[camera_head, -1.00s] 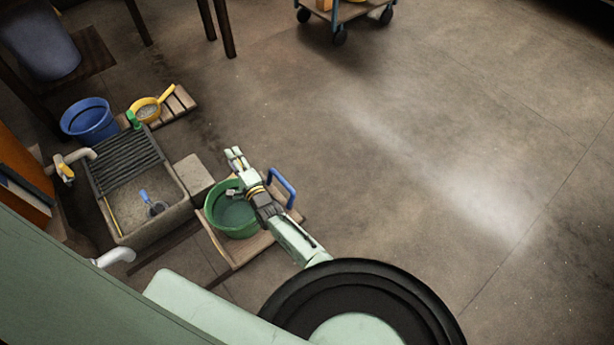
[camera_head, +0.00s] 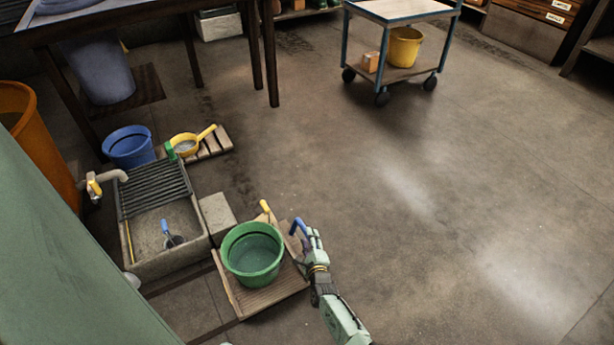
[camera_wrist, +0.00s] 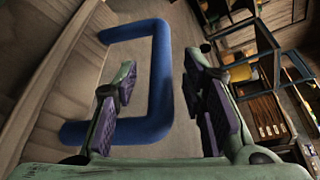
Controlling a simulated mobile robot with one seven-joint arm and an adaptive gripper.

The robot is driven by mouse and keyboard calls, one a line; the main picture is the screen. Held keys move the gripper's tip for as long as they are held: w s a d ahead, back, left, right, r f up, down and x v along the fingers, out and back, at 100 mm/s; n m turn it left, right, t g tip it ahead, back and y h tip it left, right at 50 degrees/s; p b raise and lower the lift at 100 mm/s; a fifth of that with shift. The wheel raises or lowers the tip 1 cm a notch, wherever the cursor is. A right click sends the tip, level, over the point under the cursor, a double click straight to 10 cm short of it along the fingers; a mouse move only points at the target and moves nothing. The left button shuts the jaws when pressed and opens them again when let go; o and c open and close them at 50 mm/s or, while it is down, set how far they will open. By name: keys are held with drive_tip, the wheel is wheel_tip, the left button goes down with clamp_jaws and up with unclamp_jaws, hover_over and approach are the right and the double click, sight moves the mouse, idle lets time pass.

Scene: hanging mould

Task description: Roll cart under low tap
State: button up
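The low wooden cart (camera_head: 277,297) stands on the floor right of the stone sink, carrying a green bucket (camera_head: 252,252). Its blue handle (camera_head: 297,227) is at the right side. In the wrist view the blue handle (camera_wrist: 160,75) forms a large loop, one bar of it between my fingers. My gripper (camera_head: 313,238) is at the handle; in the wrist view its fingers (camera_wrist: 165,105) are spread apart, with gaps to that bar. A beige tap (camera_head: 110,177) with a yellow part is at the sink's left. A pale pipe end (camera_head: 133,280) below it is mostly hidden.
The stone sink (camera_head: 150,262) has a ribbed board and a grey block (camera_head: 217,214) beside it. A blue tub (camera_head: 129,147) and a yellow pan (camera_head: 185,145) are behind. A wheeled trolley (camera_head: 393,72) stands at the back. The floor on the right is clear.

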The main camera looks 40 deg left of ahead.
drive_tip(key=shift+b+x, duration=0.65)
drive_tip(key=shift+x, duration=0.55)
drive_tip(key=shift+w+a, duration=0.35)
drive_tip(key=shift+a, duration=0.1)
drive_tip(key=shift+c, duration=0.3)
clamp_jaws()
